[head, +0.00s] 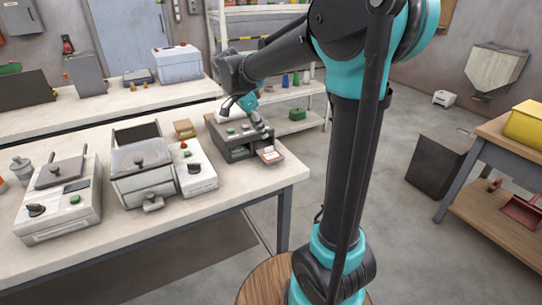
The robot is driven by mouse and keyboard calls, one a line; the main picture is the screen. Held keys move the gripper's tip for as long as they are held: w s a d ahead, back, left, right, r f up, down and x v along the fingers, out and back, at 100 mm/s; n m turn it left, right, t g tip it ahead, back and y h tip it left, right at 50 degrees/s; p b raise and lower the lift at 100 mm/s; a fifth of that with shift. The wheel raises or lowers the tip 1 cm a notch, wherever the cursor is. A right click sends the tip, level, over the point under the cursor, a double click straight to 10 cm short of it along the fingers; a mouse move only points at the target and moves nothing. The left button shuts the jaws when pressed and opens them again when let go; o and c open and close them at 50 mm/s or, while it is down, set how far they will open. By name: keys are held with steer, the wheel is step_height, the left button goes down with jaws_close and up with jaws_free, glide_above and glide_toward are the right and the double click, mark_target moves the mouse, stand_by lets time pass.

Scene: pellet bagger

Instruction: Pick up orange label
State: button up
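A small pale card with orange-red marks (270,153), which looks like the orange label, lies at the right front of a dark grey box-shaped device (237,139) near the right end of the bench. My arm reaches over from the right, and my gripper (264,134) points down just above and behind the card. The gripper is small and dark here, so I cannot tell whether its fingers are open or touching the card.
The white bench (240,189) also holds a lidded hopper unit (142,165), a white control box (195,168), another white machine (61,199) and a small cardboard box (184,129). The bench's front right is clear. A wooden table (515,214) stands at the right.

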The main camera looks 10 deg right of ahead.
mark_target(270, 154)
steer(key=x, duration=0.8)
steer(key=shift+s+a+f, duration=0.1)
steer(key=shift+s, duration=0.05)
steer(key=shift+c, duration=0.2)
jaws_close()
